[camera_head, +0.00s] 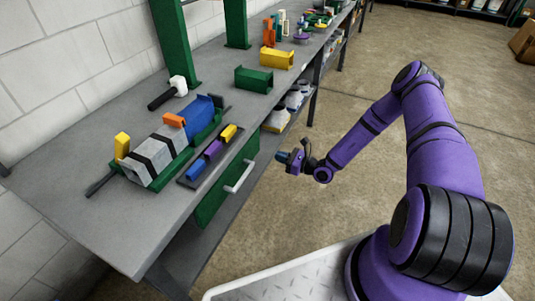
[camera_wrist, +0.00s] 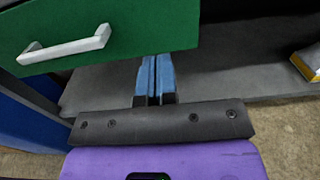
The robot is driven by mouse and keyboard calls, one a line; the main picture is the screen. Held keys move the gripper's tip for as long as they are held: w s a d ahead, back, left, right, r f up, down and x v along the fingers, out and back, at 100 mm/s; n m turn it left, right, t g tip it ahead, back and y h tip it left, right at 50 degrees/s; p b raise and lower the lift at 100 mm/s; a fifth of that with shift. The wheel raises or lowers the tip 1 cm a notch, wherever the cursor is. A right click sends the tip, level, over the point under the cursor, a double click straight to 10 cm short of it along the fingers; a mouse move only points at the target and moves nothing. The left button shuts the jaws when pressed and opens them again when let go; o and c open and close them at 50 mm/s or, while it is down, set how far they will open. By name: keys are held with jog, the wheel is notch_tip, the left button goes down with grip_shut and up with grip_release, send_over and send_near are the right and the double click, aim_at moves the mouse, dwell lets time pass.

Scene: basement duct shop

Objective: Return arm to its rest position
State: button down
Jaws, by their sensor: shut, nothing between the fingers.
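My gripper (camera_head: 281,156) is at the end of my purple arm, out over the floor to the right of the workbench (camera_head: 120,225). In the wrist view its two blue fingers (camera_wrist: 155,80) are together with nothing between them. It points toward the bench front, apart from the green drawer (camera_head: 226,187). The drawer's white handle (camera_head: 240,176) also shows in the wrist view (camera_wrist: 65,48), at the upper left of the fingers.
On the bench lie a grey and blue duct assembly (camera_head: 150,158), a tray of coloured blocks (camera_head: 191,181), a mallet (camera_head: 169,93), and green (camera_head: 254,79) and yellow (camera_head: 277,58) channel pieces. A lower shelf holds bins (camera_head: 277,120). The floor (camera_head: 350,205) right of the bench is clear.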

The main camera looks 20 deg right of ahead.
jog(key=shift+v, duration=2.2)
jog(key=s+a+r+n+g+h, duration=0.1)
jog(key=s+a+r+n+g, duration=0.15)
jog(key=r+n+g, duration=0.6)
jog(key=s+a+r+n+g+h, duration=0.1)
jog(key=s+r+n, duration=0.25)
jog(key=r, duration=1.05)
jog(key=s+a+r+n+g+h, duration=0.1)
jog(key=s+a+r+n+g, duration=0.2)
jog(key=r+n, duration=0.65)
jog(key=s+d+r+n+t+h, duration=0.2)
jog(key=s+r+h, duration=0.3)
jog(key=s+r, duration=0.6)
jog(key=s+d+r+n+t+h, duration=0.2)
jog(key=s+r+n+t+h, duration=0.1)
jog(key=s+r, duration=0.8)
jog(key=shift+s+r+h, duration=0.35)
jog(key=shift+s+h, duration=0.55)
jog(key=shift+s, duration=0.15)
